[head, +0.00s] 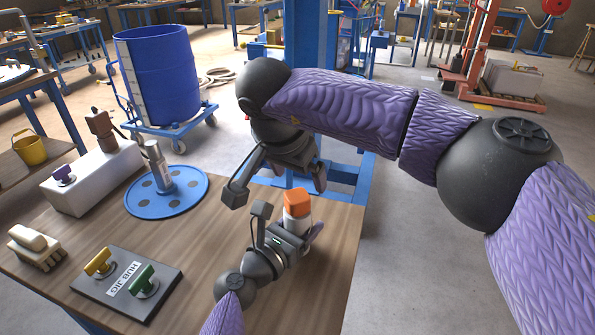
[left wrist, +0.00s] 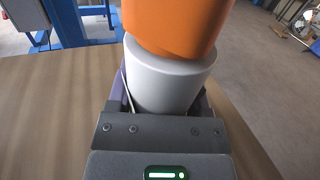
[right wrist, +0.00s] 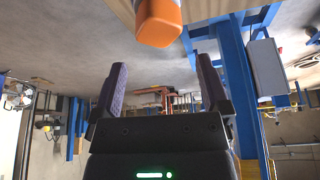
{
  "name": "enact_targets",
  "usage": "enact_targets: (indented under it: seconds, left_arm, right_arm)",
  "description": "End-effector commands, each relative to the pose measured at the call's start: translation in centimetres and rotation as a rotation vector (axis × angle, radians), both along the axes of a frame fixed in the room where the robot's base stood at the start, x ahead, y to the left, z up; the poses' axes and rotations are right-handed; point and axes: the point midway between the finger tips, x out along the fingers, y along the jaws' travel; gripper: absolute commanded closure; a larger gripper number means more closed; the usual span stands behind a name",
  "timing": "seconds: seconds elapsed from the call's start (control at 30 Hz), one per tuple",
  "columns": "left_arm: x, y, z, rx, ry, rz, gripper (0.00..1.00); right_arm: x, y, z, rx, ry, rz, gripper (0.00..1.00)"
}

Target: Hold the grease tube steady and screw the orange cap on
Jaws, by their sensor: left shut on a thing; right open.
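The white grease tube (head: 299,224) stands upright near the right edge of the wooden table. My left gripper (head: 289,226) is shut on it, and the tube's pale body (left wrist: 168,78) fills the jaws in the left wrist view. The orange cap (head: 297,203) sits on top of the tube. In the left wrist view the cap (left wrist: 172,22) looks slightly tilted; its threads are hidden. My right gripper (head: 279,188) is open and empty, above and behind the cap. In the right wrist view the cap (right wrist: 158,24) is beyond the open fingers, apart from them.
A blue post (head: 306,60) and blue barrel (head: 160,80) stand behind.

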Motion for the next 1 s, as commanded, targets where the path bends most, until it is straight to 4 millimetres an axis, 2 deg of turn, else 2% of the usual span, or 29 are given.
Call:
enact_targets:
  seconds: [0.23,0.37,0.53,0.63,0.87,1.0]
  left_arm:
    - [0.00,0.00,0.00,0.000,0.000,0.000,0.92]
    - [0.00,0.00,0.00,0.000,0.000,0.000,0.92]
    - [0.00,0.00,0.00,0.000,0.000,0.000,0.92]
    - [0.00,0.00,0.00,0.000,0.000,0.000,0.92]
    - [0.01,0.01,0.01,0.000,0.000,0.000,0.92]
    - [0.00,0.00,0.00,0.000,0.000,0.000,0.92]
  right_arm:
    - [0.01,-0.13,-0.02,0.003,0.000,0.444,0.04]
    - [0.02,-0.06,-0.03,0.003,0.001,0.608,0.04]
    - [0.03,-0.05,-0.03,0.004,0.000,0.908,0.04]
    - [0.02,-0.02,-0.02,0.002,0.001,0.967,0.04]
    - [0.02,0.00,-0.10,0.000,0.001,0.966,0.04]
    - [0.03,-0.01,-0.84,0.000,0.002,0.964,0.04]
